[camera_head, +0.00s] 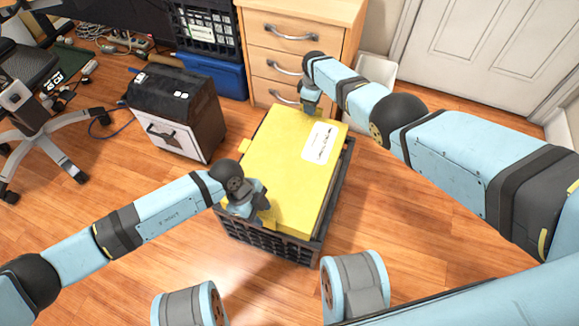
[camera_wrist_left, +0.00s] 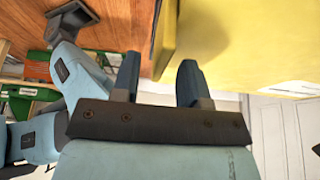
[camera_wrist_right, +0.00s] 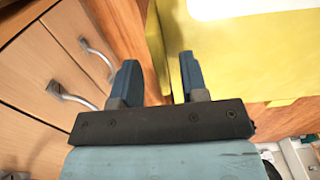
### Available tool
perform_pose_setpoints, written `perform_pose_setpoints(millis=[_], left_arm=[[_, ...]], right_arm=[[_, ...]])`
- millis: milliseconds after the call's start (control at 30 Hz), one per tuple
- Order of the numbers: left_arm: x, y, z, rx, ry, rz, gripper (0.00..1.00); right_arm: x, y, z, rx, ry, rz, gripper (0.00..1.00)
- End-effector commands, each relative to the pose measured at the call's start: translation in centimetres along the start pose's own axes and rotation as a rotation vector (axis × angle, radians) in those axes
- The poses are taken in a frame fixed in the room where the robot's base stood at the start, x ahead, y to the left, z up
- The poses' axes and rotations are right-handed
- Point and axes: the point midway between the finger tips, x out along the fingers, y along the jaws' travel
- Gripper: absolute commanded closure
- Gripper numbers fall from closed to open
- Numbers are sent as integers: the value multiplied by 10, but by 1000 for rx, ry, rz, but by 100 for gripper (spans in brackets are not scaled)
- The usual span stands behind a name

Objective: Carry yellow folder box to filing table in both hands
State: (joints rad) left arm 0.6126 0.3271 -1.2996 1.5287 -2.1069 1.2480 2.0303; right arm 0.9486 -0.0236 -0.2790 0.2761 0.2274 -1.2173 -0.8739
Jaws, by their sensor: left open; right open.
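The yellow folder box (camera_head: 285,165), with a white label, lies in the top of a black crate (camera_head: 290,240) on the wooden floor. My left gripper (camera_head: 246,205) is at the box's near left edge. In the left wrist view its open fingers (camera_wrist_left: 158,80) point at the box's yellow edge (camera_wrist_left: 225,40). My right gripper (camera_head: 308,104) is at the box's far edge. In the right wrist view its open fingers (camera_wrist_right: 157,82) are by the box's yellow side (camera_wrist_right: 235,60). Whether any finger touches the box I cannot tell. The filing table cannot be identified.
A wooden drawer cabinet (camera_head: 300,45) stands behind the crate. A black and grey case (camera_head: 180,110) stands left of it. A blue bin (camera_head: 212,75) with a black crate (camera_head: 205,25) on top is behind.

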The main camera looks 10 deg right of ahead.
Motion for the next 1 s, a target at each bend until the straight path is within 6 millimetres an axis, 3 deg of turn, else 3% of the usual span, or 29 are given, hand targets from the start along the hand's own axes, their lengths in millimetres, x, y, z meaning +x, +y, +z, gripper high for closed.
perform_pose_setpoints(millis=[467,667,1000], left_arm=[[6,0,0,-1,0,0,60],[6,0,0,0,0,0,100],[5,0,0,0,0,-1,100]], right_arm=[[6,-1,1,-1,0,1,60],[6,-1,1,0,0,1,100],[4,0,0,-1,0,2,100]])
